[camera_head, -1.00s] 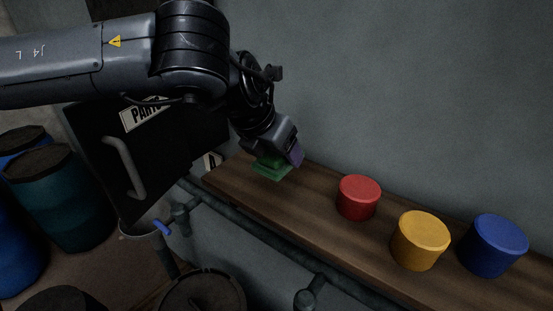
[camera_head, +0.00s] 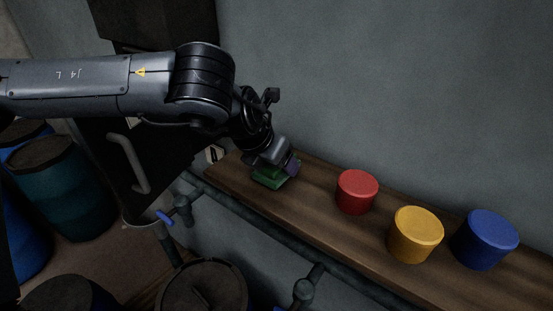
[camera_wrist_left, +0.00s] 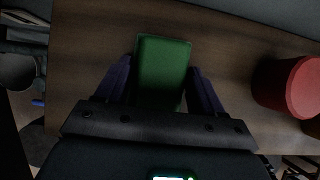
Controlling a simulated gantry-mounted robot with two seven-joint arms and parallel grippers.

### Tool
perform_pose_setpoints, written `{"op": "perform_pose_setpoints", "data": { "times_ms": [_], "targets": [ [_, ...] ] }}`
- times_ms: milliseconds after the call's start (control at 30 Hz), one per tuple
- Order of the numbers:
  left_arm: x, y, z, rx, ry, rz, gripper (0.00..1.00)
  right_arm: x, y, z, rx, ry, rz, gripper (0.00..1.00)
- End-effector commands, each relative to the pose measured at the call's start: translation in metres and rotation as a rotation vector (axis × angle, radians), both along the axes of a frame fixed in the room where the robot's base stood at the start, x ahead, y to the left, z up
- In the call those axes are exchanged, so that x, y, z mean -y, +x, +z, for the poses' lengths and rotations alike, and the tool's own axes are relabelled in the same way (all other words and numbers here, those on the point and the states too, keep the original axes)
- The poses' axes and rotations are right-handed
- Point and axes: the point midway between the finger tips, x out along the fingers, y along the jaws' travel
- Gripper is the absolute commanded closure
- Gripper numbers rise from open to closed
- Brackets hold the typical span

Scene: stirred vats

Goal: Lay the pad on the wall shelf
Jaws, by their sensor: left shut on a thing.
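The green pad (camera_head: 268,178) is at the left end of the wooden wall shelf (camera_head: 315,222). My left gripper (camera_head: 280,170) is over the pad, with its fingers on either side of it. In the left wrist view the pad (camera_wrist_left: 162,68) lies between the two dark purple fingers (camera_wrist_left: 162,85), over the shelf's wood (camera_wrist_left: 225,50). The gripper is shut on the pad. The pad is at or just above the shelf surface; I cannot tell whether it touches. My right gripper is not in view.
A red tin (camera_head: 356,191), a yellow tin (camera_head: 415,234) and a blue tin (camera_head: 485,240) stand on the shelf to the right of the pad. A pipe with a blue-handled valve (camera_head: 165,218) runs below the shelf edge. Barrels (camera_head: 66,190) stand at the left.

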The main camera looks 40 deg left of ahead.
Motion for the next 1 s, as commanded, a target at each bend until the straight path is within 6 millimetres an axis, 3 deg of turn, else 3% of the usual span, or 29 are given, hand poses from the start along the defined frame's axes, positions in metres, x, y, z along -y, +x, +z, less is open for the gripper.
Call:
{"op": "perform_pose_setpoints", "data": {
  "times_ms": [33, 67, 233, 667, 1000],
  "targets": [
    [0.000, 0.000, -0.003, 0.000, 0.000, 0.000, 0.73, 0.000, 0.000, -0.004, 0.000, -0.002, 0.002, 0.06],
    [0.000, 0.000, -0.003, 0.000, 0.000, 0.000, 0.31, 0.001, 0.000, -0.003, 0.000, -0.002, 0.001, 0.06],
    [0.000, 0.000, -0.002, 0.000, 0.000, 0.000, 0.07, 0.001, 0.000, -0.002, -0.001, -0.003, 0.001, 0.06],
    [0.000, -0.001, 0.004, 0.002, 0.000, 0.000, 0.07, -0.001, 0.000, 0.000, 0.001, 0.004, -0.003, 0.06],
    [0.003, -0.031, 0.049, 0.007, 0.002, 0.000, 0.07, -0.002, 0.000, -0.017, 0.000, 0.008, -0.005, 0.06]
  ]
}}
